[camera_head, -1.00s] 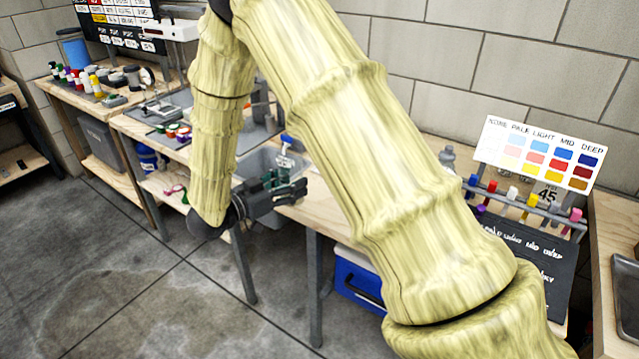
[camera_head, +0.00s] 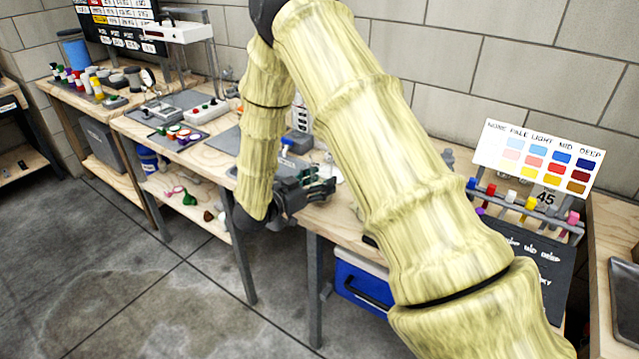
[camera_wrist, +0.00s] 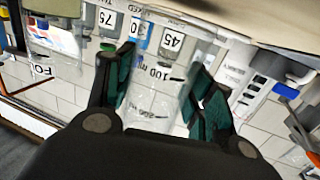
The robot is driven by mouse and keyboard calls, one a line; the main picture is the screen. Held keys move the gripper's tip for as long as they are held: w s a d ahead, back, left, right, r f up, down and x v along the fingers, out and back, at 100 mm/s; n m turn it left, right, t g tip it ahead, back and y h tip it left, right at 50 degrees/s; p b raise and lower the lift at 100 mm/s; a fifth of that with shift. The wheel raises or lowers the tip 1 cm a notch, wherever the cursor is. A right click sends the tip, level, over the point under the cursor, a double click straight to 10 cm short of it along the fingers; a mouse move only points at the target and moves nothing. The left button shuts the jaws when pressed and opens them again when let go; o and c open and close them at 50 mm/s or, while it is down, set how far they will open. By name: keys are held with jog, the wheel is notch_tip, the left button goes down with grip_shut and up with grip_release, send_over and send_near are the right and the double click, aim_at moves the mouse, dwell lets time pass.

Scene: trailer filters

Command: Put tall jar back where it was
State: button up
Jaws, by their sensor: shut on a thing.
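My gripper (camera_wrist: 166,88) is shut on a tall clear jar (camera_wrist: 155,72) with dark volume marks, seen between the green finger pads in the wrist view. In the head view my gripper (camera_head: 322,186) is at the front edge of the middle workbench (camera_head: 212,160), near its right end. The jar cannot be made out clearly there. I cannot tell whether its base touches anything.
Another clear container (camera_wrist: 55,38) shows at upper left in the wrist view. A color chart (camera_head: 540,155) stands over a rack of colored vials at right. A blue cooler (camera_head: 360,285) sits under the bench. Open floor lies at left.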

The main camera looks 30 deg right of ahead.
jog(key=shift+f, duration=0.4)
jog(key=o, duration=1.4)
jog(key=shift+f, duration=0.1)
jog(key=a, duration=0.4)
jog(key=s+a, duration=0.1)
jog(key=a, duration=0.3)
jog(key=s+a+r+b, duration=0.1)
jog(key=a, duration=0.3)
